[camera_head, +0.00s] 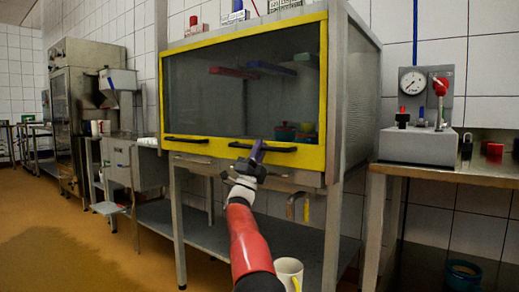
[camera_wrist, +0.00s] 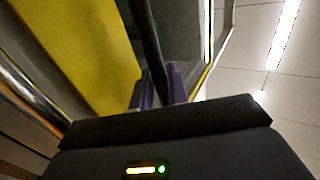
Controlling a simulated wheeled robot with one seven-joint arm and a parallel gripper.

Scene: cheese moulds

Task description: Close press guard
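The press guard (camera_head: 190,101) is a clear panel in a yellow frame. In the head view it hangs down over the press front, its lower yellow bar (camera_head: 215,147) near the bench top. Two black handles are on that bar, a left one (camera_head: 186,140) and a right one (camera_head: 283,149). My gripper (camera_head: 257,152), with purple fingers, is at the right handle's left part. In the wrist view the fingers (camera_wrist: 157,90) sit closely on both sides of the dark handle bar (camera_wrist: 145,38). Their exact contact is hidden.
Moulds (camera_head: 285,131) show behind the panel. A side bench (camera_head: 470,175) at the right holds a gauge box (camera_head: 418,145) with a red-topped lever. Open orange floor (camera_head: 70,235) lies at the left.

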